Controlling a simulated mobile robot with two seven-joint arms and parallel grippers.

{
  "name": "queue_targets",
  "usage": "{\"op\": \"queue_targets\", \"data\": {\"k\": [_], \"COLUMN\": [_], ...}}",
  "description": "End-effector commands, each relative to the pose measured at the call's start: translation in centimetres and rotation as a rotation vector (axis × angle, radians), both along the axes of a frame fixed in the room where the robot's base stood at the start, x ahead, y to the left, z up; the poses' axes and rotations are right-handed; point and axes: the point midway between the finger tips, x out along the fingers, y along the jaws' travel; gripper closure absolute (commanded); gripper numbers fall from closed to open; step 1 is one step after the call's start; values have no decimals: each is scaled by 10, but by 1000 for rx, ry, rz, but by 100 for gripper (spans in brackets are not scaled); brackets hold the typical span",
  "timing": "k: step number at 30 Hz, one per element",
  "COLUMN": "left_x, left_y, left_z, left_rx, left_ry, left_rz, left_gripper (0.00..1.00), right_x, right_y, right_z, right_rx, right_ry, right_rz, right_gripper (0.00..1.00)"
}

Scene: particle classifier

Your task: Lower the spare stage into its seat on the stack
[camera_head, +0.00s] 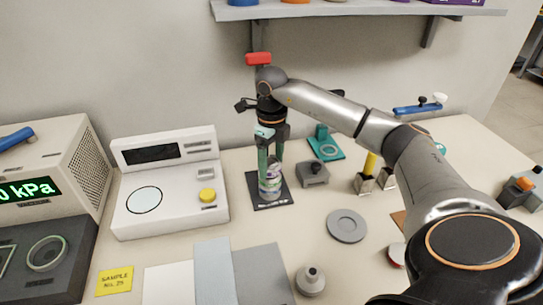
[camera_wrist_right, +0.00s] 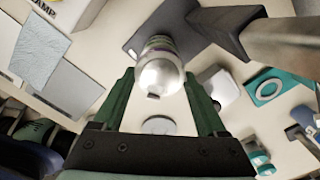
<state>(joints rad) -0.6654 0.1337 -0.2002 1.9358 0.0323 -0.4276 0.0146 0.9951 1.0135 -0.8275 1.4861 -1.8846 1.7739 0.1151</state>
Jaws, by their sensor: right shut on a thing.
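The stack (camera_head: 270,188) stands upright on a dark square base (camera_head: 257,201) in the middle of the head view. It has several banded sections. My right gripper (camera_head: 272,170) points down over it, its green fingers on either side of its upper part. In the right wrist view the gripper (camera_wrist_right: 160,85) is shut on the silvery, round-topped spare stage (camera_wrist_right: 160,76). Coloured bands (camera_wrist_right: 157,42) show just beyond the stage, in line with it. I cannot tell whether the stage touches the seat, which is hidden. My left gripper is not in view.
A white balance (camera_head: 170,190) with a yellow knob stands left of the stack. A small grey block (camera_head: 313,174) and a teal stand (camera_head: 326,149) are close on the right. A grey disc (camera_head: 346,226) lies in front right. A shelf (camera_head: 360,12) with a bracket hangs above.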

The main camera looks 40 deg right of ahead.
Motion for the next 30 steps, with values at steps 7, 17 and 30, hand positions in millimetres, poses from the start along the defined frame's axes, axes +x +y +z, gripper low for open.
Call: {"op": "queue_targets", "data": {"k": [7,17,30], "left_x": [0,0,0], "left_y": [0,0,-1], "left_z": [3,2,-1], "left_rx": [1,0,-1], "left_ry": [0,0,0], "left_rz": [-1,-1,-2], "left_gripper": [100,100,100], "right_x": [0,0,0], "right_y": [0,0,0], "right_z": [0,-1,-7], "right_rx": [0,0,0], "right_ry": [-1,-1,-1], "right_rz": [-1,-1,0], "right_gripper": [90,90,90]}}
